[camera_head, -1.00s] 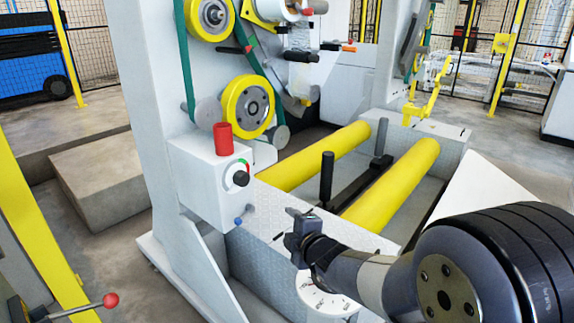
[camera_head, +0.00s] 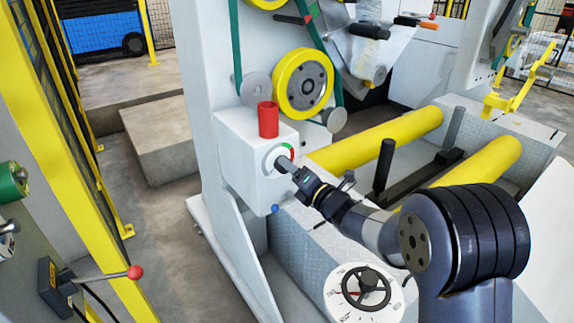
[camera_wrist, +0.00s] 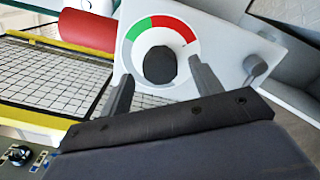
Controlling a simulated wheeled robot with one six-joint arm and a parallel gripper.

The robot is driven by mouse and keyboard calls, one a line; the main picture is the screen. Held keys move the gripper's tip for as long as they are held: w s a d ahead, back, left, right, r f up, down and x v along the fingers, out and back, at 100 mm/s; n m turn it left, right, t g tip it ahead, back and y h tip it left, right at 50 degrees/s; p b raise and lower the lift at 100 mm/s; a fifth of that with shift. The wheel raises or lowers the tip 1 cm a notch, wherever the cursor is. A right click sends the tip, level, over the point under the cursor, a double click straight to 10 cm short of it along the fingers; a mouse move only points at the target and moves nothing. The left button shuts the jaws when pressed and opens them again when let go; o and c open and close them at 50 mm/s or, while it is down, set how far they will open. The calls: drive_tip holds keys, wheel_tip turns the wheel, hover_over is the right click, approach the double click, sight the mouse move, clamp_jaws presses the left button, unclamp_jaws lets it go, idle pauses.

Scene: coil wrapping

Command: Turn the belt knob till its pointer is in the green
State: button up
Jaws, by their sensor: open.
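The belt knob (camera_wrist: 160,65) is dark and round, on a white dial with a green, red and grey arc (camera_wrist: 175,28). It is on the front of a white box (camera_head: 240,155), where my gripper partly covers it in the head view. My gripper (camera_wrist: 160,70) is open, with one finger to the left and one to the right of the knob. I cannot tell whether the fingers touch it.
A red cylinder (camera_head: 268,119) stands on top of the box. A black handwheel (camera_head: 366,288) lies below my arm. Yellow rollers (camera_head: 385,138) and a black upright handle (camera_head: 384,168) are to the right.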

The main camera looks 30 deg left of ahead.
sight(286, 173)
drive_tip(key=shift+x, duration=1.8)
drive_tip(key=c, duration=1)
